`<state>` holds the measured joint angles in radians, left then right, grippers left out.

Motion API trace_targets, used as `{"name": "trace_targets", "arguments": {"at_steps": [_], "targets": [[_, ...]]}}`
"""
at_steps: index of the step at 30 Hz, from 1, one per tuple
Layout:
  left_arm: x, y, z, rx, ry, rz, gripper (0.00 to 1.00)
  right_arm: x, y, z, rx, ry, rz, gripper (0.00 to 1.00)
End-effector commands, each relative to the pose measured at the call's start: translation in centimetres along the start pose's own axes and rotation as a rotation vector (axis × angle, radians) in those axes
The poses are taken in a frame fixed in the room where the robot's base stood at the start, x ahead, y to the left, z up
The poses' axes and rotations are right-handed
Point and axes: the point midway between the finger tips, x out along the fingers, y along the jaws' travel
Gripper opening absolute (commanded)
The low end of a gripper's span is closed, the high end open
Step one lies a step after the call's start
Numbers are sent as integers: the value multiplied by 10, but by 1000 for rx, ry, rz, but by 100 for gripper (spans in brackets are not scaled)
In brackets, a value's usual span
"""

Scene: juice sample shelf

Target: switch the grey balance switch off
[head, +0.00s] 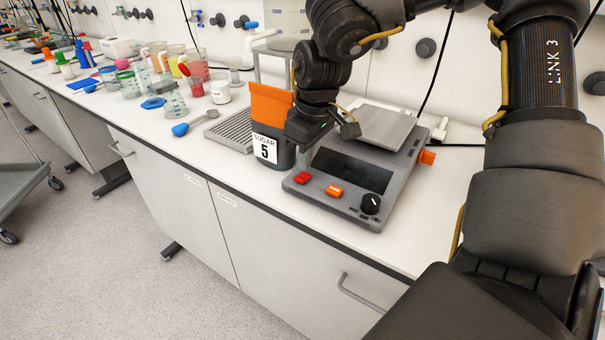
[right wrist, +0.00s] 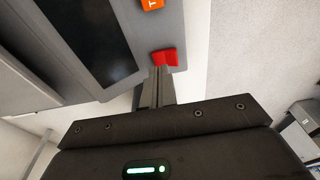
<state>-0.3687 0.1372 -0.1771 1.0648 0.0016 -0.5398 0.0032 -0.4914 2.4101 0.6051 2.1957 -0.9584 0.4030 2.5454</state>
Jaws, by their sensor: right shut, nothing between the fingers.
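The grey balance (head: 345,207) stands on the white bench, with a dark display and a flat metal pan. Its red rocker switch (head: 302,177) is at the front left corner of the panel. In the right wrist view the red switch (right wrist: 167,57) shows two facets, and I cannot tell which side is pressed. My right gripper (head: 304,149) is over the panel's left end, behind the switch. In the right wrist view its shut, empty fingers (right wrist: 158,75) end right at the switch; contact is unclear. My left gripper is not in view.
An orange button (head: 334,191) and a black knob (head: 371,203) sit right of the switch. A dark container labelled SUGAR 5 (head: 266,149) with an orange top stands close to the gripper's left. A ribbed grey tray (head: 231,131) and several cups stand farther left.

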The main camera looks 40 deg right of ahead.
Motion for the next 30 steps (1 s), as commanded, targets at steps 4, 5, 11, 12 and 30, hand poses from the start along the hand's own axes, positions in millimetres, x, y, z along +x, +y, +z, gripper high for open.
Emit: {"name": "trace_targets", "arguments": {"at_steps": [4, 5, 11, 12, 30], "targets": [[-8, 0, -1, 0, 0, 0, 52, -16, 0, -2, -1, 1, 1, 0], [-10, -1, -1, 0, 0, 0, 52, -18, 0, -3, -1, 1, 1, 0], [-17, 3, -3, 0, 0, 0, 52, -35, 0, -6, 0, 2, 0, 0], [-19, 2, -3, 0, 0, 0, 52, -39, 0, -6, 0, 2, 0, 0], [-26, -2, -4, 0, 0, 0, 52, -56, 0, -8, 0, 1, 0, 0]]}}
